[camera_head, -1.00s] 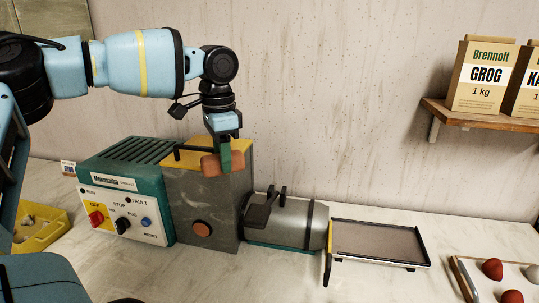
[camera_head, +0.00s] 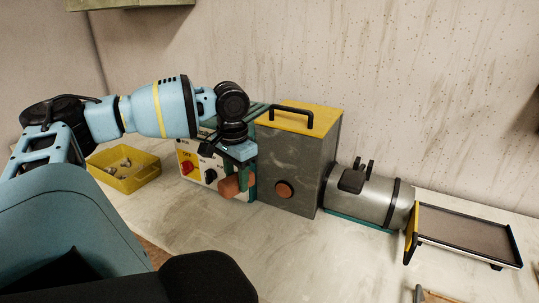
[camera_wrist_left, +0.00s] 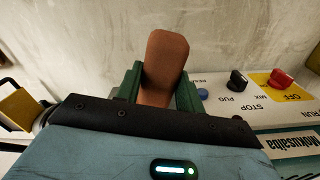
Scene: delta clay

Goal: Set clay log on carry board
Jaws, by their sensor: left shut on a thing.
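The clay log (camera_head: 231,187) is a short terracotta block in my left gripper (camera_head: 242,180), held in front of the machine's control panel. In the left wrist view, the clay log (camera_wrist_left: 166,58) is pinched between the green fingers of my left gripper (camera_wrist_left: 157,85), its far end sticking out beyond them. I cannot tell for sure which thing is the carry board. A brown flat surface (camera_head: 153,251) shows partly behind my arm at lower left, and a pale wooden edge (camera_head: 428,295) is cut off at the bottom. My right gripper is not in view.
The grey machine box (camera_head: 305,155) has a yellow lid with a handle. A metal barrel (camera_head: 372,198) and a dark framed tray (camera_head: 470,231) extend to its right. A yellow bin (camera_head: 124,174) stands at left.

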